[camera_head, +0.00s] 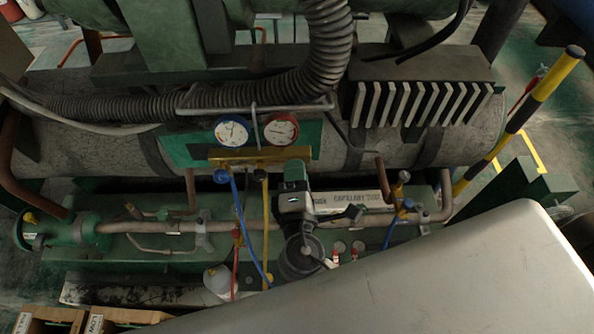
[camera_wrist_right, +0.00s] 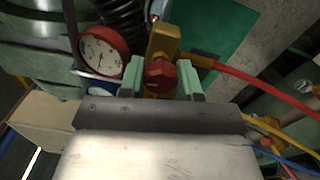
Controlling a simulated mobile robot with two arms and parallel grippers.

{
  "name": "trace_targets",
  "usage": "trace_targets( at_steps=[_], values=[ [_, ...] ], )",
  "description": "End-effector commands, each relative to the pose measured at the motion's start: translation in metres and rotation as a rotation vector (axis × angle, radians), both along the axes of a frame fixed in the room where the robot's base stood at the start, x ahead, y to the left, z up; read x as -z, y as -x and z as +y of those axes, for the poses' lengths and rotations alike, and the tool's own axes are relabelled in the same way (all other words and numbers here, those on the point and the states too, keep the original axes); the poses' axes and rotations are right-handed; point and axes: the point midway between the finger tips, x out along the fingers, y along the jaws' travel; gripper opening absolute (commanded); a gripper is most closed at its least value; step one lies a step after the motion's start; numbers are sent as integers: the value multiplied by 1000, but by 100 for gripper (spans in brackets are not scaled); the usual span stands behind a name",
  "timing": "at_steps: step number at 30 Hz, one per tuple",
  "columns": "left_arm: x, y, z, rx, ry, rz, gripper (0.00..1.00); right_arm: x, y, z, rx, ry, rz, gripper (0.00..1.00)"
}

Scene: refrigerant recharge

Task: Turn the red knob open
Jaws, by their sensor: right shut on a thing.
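In the head view, my right gripper (camera_head: 296,168) reaches up to the right end of the brass manifold (camera_head: 245,155) and hides the red knob. The red gauge (camera_head: 281,130) and blue gauge (camera_head: 232,131) stand above the manifold. A blue knob (camera_head: 221,176) is at its left end. My left gripper is not in view.
A blue hose (camera_head: 240,215) and a yellow hose (camera_head: 266,225) hang below the manifold. A red hose (camera_wrist_right: 265,85) runs right in the wrist view. Pipes (camera_head: 150,227) and a ribbed hose (camera_head: 329,50) lie close by. Open cartons (camera_head: 50,320) are at bottom left.

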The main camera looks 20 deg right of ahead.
Motion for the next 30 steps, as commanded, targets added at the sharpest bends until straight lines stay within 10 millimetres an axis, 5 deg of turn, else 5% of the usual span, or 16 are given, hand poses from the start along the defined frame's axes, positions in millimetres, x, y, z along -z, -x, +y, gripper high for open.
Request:
trace_targets(
  at_steps=[18,19,23,30],
  values=[
    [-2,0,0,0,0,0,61,-1,-1,0,0,37,7,10],
    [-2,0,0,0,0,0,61,-1,-1,0,0,37,7,38],
    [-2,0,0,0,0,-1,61,-1,0,0,1,36,8,58],
    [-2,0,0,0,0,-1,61,0,0,0,0,36,9,59]
  ],
)
